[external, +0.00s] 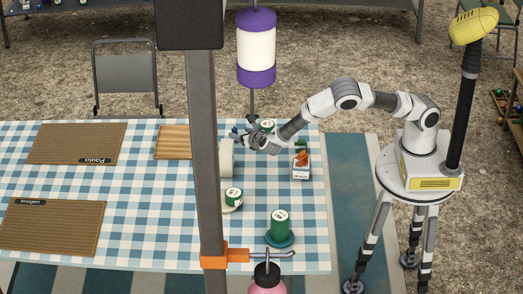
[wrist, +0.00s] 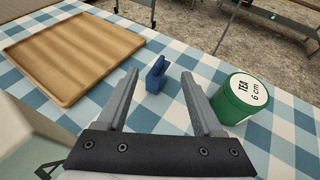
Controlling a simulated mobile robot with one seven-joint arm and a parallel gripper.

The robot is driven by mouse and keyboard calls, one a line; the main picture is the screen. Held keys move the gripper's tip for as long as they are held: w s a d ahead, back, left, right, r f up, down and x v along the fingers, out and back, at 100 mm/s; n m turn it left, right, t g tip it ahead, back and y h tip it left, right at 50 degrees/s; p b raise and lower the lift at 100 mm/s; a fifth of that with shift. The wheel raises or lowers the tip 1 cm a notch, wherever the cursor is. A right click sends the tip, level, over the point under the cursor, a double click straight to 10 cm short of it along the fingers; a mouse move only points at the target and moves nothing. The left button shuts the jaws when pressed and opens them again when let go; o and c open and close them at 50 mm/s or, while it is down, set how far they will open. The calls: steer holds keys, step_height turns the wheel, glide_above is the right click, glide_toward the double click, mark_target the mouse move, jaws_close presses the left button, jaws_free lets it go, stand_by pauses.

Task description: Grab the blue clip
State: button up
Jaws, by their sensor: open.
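The blue clip (wrist: 156,78) stands on the checked tablecloth in the wrist view, between the lines of my two fingers and a little beyond their tips. My gripper (wrist: 160,72) is open and empty, with the fingers spread on either side of the clip. In the external view my gripper (external: 240,133) hangs over the far part of the table. A small blue patch shows by its fingers there, but I cannot tell whether it is the clip.
A green tea can (wrist: 240,98) stands close right of my right finger. A wooden tray (wrist: 75,48) lies to the left. Cloth beyond the clip is clear.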

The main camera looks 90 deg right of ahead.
steer(key=b+x, duration=0.1)
steer(key=x, duration=0.4)
steer(key=shift+s+d+r, duration=0.1)
steer(key=shift+r, duration=0.05)
jaws_close()
